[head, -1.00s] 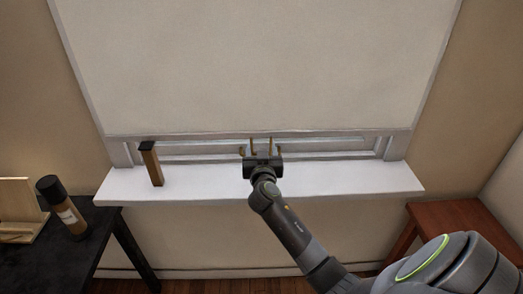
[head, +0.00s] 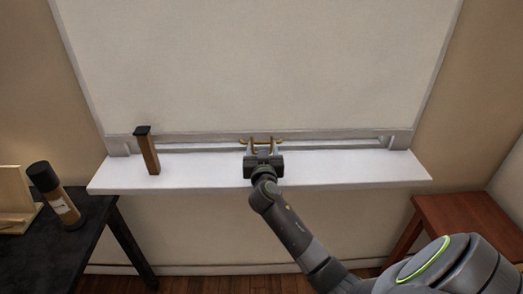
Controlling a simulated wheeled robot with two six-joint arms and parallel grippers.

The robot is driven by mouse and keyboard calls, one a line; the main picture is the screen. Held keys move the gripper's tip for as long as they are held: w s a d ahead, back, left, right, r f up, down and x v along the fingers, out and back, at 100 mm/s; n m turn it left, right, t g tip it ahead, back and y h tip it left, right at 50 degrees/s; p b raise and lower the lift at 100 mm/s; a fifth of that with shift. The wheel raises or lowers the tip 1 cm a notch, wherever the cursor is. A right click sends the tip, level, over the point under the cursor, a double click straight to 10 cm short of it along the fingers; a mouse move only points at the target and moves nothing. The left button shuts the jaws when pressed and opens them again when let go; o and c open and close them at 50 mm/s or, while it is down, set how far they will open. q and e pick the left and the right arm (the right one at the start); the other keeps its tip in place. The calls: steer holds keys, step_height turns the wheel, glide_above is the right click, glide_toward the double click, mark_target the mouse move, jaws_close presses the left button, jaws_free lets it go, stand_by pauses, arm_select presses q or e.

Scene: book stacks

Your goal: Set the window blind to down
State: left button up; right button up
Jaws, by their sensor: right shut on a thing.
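The pale window blind (head: 260,65) hangs over nearly the whole window, its lower edge close above the white sill. A brass handle (head: 262,143) shows at the middle of the blind's lower edge. My right gripper (head: 263,145) is at this handle and shut on it, with its fingers pointing up toward the window. The fingers partly hide the handle. My left gripper is out of view.
A tall brown object with a dark top (head: 148,152) stands on the left part of the sill (head: 350,172). A black table (head: 30,262) with a dark-capped bottle (head: 58,198) is at left. A reddish wooden table (head: 465,220) is at right.

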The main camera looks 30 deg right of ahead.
steer(key=o, duration=1)
steer(key=shift+o, duration=0.5)
steer(key=shift+s+d, duration=0.15)
steer(key=shift+s+a, duration=0.25)
steer(key=shift+a, duration=0.05)
steer(key=b+v, duration=0.2)
steer(key=v, duration=1.4)
steer(key=shift+s+a, duration=0.2)
steer(key=shift+s, duration=0.05)
steer(key=shift+c, duration=0.5)
